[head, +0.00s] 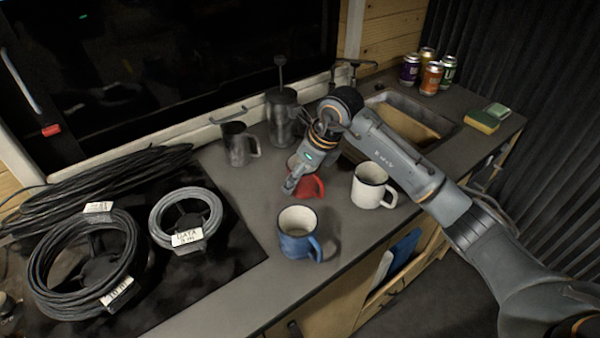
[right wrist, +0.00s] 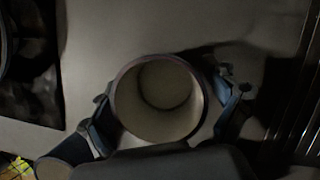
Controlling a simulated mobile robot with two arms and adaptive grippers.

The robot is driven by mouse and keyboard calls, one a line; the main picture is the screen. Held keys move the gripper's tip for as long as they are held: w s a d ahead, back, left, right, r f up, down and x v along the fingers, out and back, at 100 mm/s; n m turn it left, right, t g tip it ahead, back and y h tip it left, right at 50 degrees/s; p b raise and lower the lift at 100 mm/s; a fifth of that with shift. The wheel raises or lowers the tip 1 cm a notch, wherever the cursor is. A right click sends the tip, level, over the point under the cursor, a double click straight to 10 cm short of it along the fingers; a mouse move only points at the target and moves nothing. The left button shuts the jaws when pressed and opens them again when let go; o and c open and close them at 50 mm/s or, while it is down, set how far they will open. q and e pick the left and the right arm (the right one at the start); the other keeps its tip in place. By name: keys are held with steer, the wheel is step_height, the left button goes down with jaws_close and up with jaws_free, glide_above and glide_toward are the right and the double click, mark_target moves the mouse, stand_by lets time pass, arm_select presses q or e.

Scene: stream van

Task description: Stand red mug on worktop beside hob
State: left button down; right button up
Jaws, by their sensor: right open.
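The red mug (head: 312,188) is on the grey worktop (head: 256,200), partly hidden behind my right gripper (head: 293,181). In the right wrist view the mug (right wrist: 160,98) shows its round rim and pale inside facing the camera, so it looks upright. The fingers of my right gripper (right wrist: 168,122) are apart, one on each side of the mug; I cannot tell whether they touch it. The black hob (head: 235,255) lies to the left, with coiled cables on it. My left gripper is not in view.
A blue-and-white mug (head: 297,236) stands in front of the red mug, and a white mug (head: 370,186) to its right. A dark mug (head: 238,146) and a metal pot (head: 284,118) stand behind. The sink (head: 405,122) is farther right. Worktop between hob and mugs is clear.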

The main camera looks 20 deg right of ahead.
steer(key=b+v, duration=0.1)
steer(key=v, duration=1.1)
steer(key=shift+b, duration=0.3)
steer(key=shift+r, duration=0.1)
